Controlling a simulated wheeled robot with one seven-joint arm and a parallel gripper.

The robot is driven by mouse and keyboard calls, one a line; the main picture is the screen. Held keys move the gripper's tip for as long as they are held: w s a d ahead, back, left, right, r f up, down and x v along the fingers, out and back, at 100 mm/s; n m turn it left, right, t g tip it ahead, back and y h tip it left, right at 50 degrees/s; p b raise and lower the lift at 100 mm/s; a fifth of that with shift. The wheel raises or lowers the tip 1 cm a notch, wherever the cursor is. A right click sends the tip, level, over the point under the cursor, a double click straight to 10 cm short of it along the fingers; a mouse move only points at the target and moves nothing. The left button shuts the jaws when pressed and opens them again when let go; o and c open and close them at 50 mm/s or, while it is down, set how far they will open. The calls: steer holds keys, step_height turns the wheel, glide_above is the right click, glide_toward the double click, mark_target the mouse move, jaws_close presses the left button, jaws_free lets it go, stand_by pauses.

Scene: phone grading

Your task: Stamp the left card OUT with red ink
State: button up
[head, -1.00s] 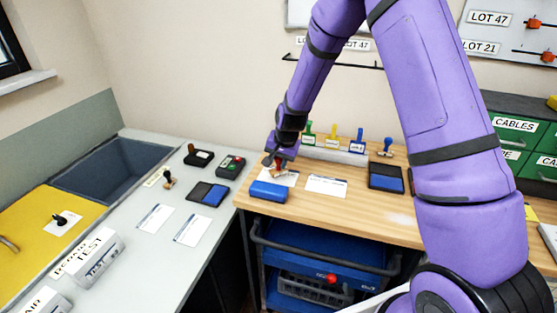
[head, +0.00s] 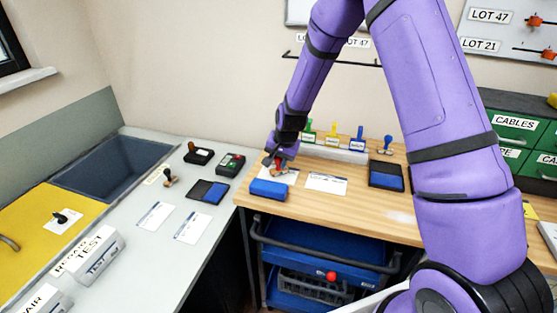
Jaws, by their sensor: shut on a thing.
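My gripper (head: 276,160) is at the left end of the wooden bench, shut on a small red-handled stamp (head: 280,165). The stamp is at the left white card (head: 291,179), which is partly hidden behind the stamp, my gripper and a blue block. I cannot tell whether the stamp touches the card. The second white card (head: 326,183) lies flat to its right.
The blue block (head: 268,190) lies in front of the left card. Green, yellow and blue stamps stand on a rack (head: 345,155) behind. A blue ink pad (head: 386,180) lies right. The grey counter (head: 130,260) holds more cards, stamps and pads.

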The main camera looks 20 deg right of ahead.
steer(key=shift+r, duration=0.1)
steer(key=shift+r, duration=3.4)
